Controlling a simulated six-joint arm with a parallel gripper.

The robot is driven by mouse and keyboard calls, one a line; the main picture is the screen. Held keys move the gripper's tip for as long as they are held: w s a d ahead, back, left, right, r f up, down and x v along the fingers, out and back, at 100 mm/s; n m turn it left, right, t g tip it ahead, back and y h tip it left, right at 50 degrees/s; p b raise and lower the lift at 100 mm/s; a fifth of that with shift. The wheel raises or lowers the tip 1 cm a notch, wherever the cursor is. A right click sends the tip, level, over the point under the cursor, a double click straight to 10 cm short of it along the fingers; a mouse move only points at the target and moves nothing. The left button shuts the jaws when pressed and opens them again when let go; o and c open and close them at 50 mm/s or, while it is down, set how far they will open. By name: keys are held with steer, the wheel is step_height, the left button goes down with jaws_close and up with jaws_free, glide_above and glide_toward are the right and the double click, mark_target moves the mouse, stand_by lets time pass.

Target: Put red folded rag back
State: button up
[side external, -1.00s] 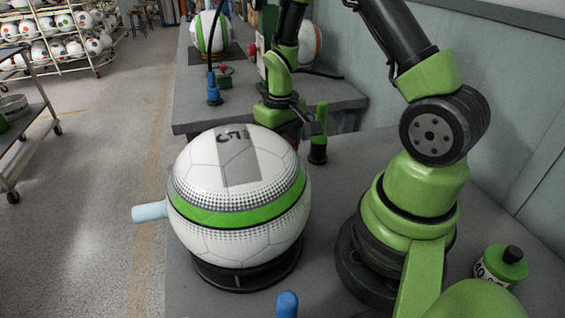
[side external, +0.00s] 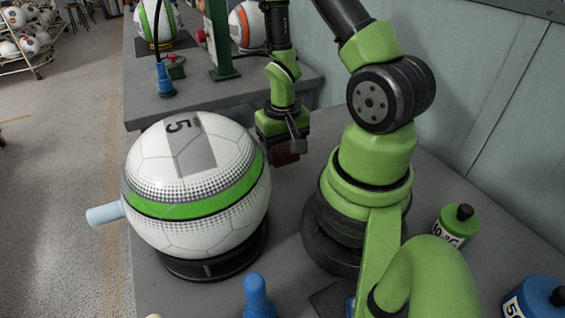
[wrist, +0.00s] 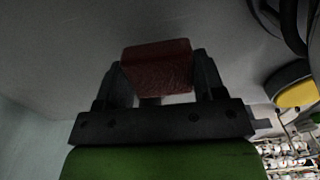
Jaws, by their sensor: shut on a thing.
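The red folded rag (wrist: 157,68) is a dark red block between the two black fingers of my gripper (wrist: 158,78) in the wrist view. The fingers are shut on its sides. In the side view my gripper (side external: 285,138) points down just behind and right of the large ball, and the rag (side external: 286,156) shows dark red beneath it. Whether the rag touches the bench there I cannot tell.
A white ball with a green band (side external: 195,185) sits on a black ring stand (side external: 215,265), with a pale blue handle (side external: 104,214) at its left. A blue-topped tool (side external: 257,296) stands in front. A green bottle (side external: 458,228) and a blue bottle (side external: 536,298) stand right.

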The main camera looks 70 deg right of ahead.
mark_target(282, 172)
steer(key=shift+f, duration=1.9)
steer(key=shift+f, duration=0.15)
steer(key=o, duration=1)
